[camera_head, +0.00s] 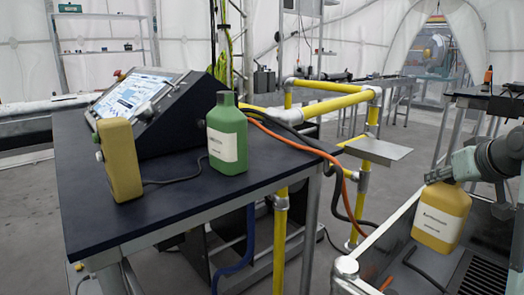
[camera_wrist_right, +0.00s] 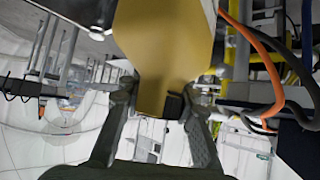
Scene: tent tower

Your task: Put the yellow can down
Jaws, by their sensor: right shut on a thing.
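The yellow can (camera_head: 441,217), a flat-sided bottle shape with a white label, hangs slightly tilted at the right of the head view. My right gripper (camera_head: 440,178) is shut on its top end. In the right wrist view the yellow can (camera_wrist_right: 165,55) fills the upper middle, between the fingers of my right gripper (camera_wrist_right: 158,103). The can is over a grey metal basin (camera_head: 385,240) with a dark grille; I cannot tell whether its base touches anything. My left gripper is not in view.
A dark-topped table (camera_head: 190,195) at the left holds a green bottle (camera_head: 227,135), a yellow box (camera_head: 119,160) and a console with a screen (camera_head: 135,95). Yellow railing (camera_head: 330,104) and orange and black hoses (camera_head: 300,141) lie between table and basin. The table's front right is clear.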

